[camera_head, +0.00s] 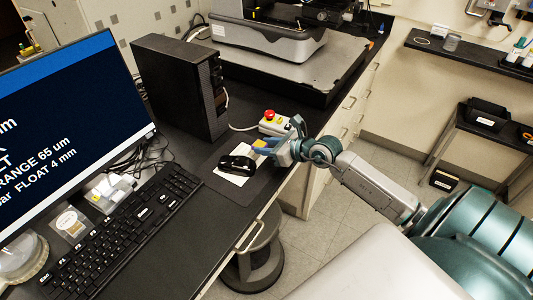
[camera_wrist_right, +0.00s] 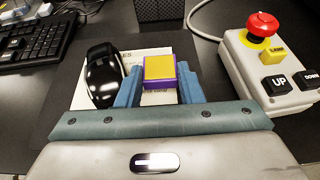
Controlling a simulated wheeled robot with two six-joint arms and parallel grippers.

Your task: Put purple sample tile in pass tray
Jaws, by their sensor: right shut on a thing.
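The purple sample tile (camera_wrist_right: 160,76) has a yellow top face and purple sides. It sits between the blue fingers of my right gripper (camera_wrist_right: 158,90) in the right wrist view, and the gripper is shut on it. In the head view my right gripper (camera_head: 267,147) is low over the front of the black desk, beside the black mouse, with a bit of yellow at its tip. I cannot make out a tray marked as the pass tray in either view. My left gripper is not in view.
The black mouse (camera_head: 237,165) lies on a mat with a white printed card (camera_head: 229,178). A control box with a red button (camera_head: 274,123) stands just behind the gripper. A black computer tower (camera_head: 183,85), keyboard (camera_head: 122,229) and monitor (camera_head: 70,125) fill the left.

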